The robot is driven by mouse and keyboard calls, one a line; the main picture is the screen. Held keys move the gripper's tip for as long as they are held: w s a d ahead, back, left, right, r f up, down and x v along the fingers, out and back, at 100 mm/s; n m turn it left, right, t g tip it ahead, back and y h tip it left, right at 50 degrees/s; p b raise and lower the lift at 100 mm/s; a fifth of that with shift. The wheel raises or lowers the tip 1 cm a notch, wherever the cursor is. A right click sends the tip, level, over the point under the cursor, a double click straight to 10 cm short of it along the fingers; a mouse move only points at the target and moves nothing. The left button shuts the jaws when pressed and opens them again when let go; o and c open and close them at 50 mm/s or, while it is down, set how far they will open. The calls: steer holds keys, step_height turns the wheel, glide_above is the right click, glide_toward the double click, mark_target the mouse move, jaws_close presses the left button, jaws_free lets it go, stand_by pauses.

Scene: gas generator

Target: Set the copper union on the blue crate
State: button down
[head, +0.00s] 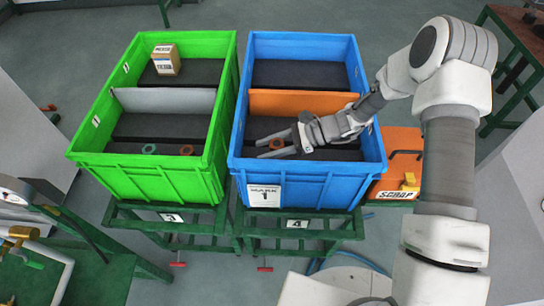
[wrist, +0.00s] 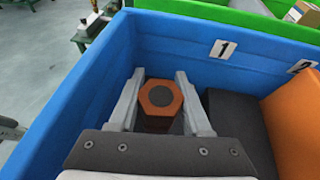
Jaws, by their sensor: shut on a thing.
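The copper union (wrist: 160,97) shows in the wrist view as an orange-brown hexagonal end with a dark round centre, between my two fingers. My gripper (wrist: 160,84) is shut on it. In the head view, my gripper (head: 262,148) reaches into the front compartment of the blue crate (head: 300,188), near its left wall. A bit of the copper union (head: 277,144) shows between the fingers there. The union's lower part is hidden, and I cannot tell whether it touches the crate floor.
An orange divider (head: 295,103) splits the blue crate; its rear compartment looks empty. The green crate (head: 150,178) on the left holds a cardboard box (head: 166,60), a green ring (head: 149,149) and a reddish ring (head: 186,150). An orange scrap bin (head: 402,140) stands at the right.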

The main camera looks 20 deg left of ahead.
steer(key=shift+f, duration=2.2)
steer(key=shift+f, duration=0.1)
steer(key=shift+f, duration=0.15)
steer(key=shift+c, duration=1.8)
jaws_free()
